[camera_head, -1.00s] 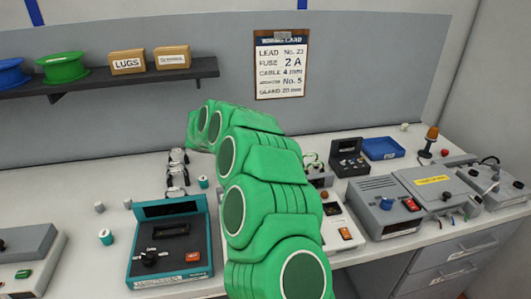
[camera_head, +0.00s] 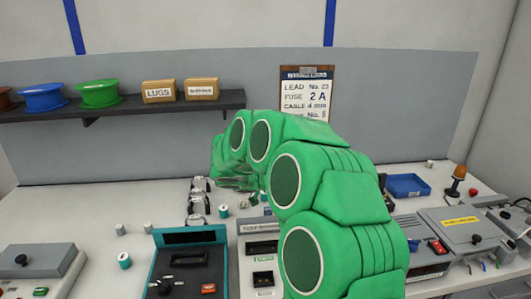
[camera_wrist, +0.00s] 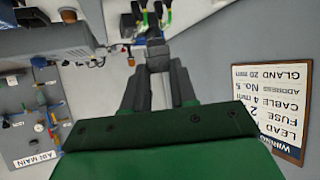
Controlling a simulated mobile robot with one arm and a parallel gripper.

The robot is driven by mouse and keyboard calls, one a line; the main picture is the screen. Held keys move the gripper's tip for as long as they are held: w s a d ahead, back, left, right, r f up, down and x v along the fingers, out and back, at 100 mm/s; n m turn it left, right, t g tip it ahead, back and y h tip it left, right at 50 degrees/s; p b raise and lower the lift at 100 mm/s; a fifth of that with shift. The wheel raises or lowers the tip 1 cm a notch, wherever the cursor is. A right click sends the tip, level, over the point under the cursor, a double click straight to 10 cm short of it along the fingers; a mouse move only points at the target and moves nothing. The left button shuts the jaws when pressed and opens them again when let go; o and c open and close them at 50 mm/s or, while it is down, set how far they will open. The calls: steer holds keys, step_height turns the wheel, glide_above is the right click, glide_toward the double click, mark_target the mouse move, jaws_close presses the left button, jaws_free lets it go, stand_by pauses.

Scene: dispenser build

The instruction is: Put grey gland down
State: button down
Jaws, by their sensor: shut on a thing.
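In the wrist view, my gripper (camera_wrist: 157,68) is shut on a small grey piece, the grey gland (camera_wrist: 158,54), at its fingertips. The gland's lower outline blends with the dark grey fingers. I cannot tell how far the gland is from the bench top.
The white bench (camera_head: 80,215) has small grey cylinders (camera_head: 120,229) and a teal one (camera_head: 124,260) at left. A teal-framed device (camera_head: 190,262) stands front centre. A blue tray (camera_head: 407,186) lies back right. The wall card (camera_head: 305,95) hangs behind the arm.

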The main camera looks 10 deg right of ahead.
steer(key=w+a+r+n+t+y, duration=0.3)
steer(key=r+n+t+y, duration=0.3)
steer(key=n, duration=0.3)
steer(key=shift+a+n+y, duration=0.3)
steer(key=shift+a+y, duration=0.1)
steer(key=shift+y, duration=0.3)
steer(key=shift+d, duration=0.1)
stand_by(0.5)
